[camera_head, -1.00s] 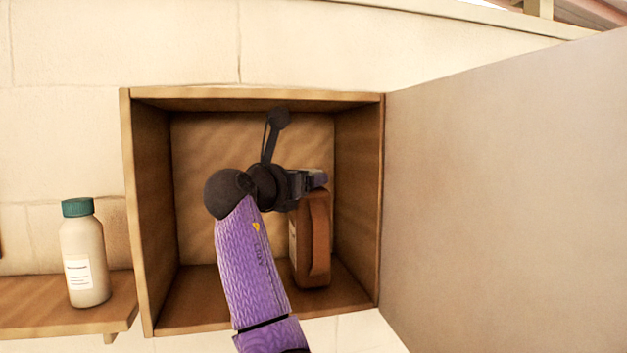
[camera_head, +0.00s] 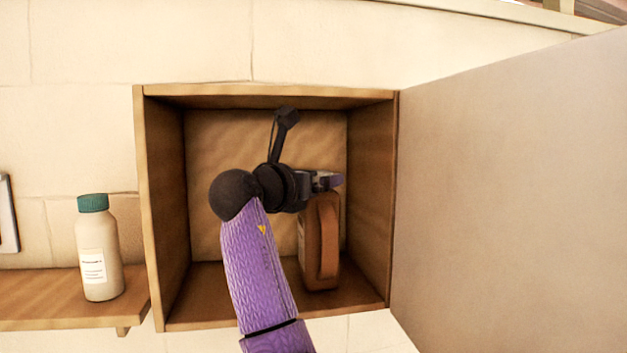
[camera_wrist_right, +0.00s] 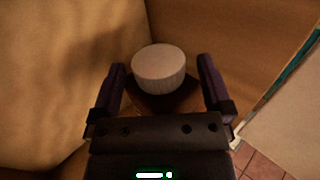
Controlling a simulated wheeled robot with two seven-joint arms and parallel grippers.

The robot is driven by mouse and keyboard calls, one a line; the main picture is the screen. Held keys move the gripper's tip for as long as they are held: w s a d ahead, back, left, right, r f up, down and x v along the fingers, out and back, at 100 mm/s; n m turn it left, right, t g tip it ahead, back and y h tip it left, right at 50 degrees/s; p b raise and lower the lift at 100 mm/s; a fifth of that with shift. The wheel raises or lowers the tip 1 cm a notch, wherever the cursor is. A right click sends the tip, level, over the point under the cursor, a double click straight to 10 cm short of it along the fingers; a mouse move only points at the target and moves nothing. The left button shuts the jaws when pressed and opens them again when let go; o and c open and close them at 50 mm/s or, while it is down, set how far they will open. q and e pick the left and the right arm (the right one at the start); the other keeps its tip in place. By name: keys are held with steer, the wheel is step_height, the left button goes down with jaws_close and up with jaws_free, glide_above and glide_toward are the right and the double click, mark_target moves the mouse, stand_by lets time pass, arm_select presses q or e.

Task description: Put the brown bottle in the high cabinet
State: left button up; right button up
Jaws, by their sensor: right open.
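The brown bottle (camera_head: 321,245) stands upright on the floor of the open wooden cabinet (camera_head: 263,92), towards its right side. In the right wrist view its white cap (camera_wrist_right: 158,68) shows between my fingers, with the brown body (camera_wrist_right: 160,101) partly hidden below. My right gripper (camera_head: 330,181) is inside the cabinet at the top of the bottle. In the right wrist view its two fingers (camera_wrist_right: 165,88) are spread, one on each side of the cap, with gaps visible. The cap is hidden by the gripper in the head view. My left gripper is not in view.
The cabinet's grey door (camera_head: 510,200) stands wide open on the right. A beige bottle with a teal cap (camera_head: 98,250) stands on a wooden shelf (camera_head: 50,298) at the left. The cabinet's left half has free room beside my arm.

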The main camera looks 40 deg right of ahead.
steer(key=b+v, duration=0.5)
steer(key=v, duration=0.7)
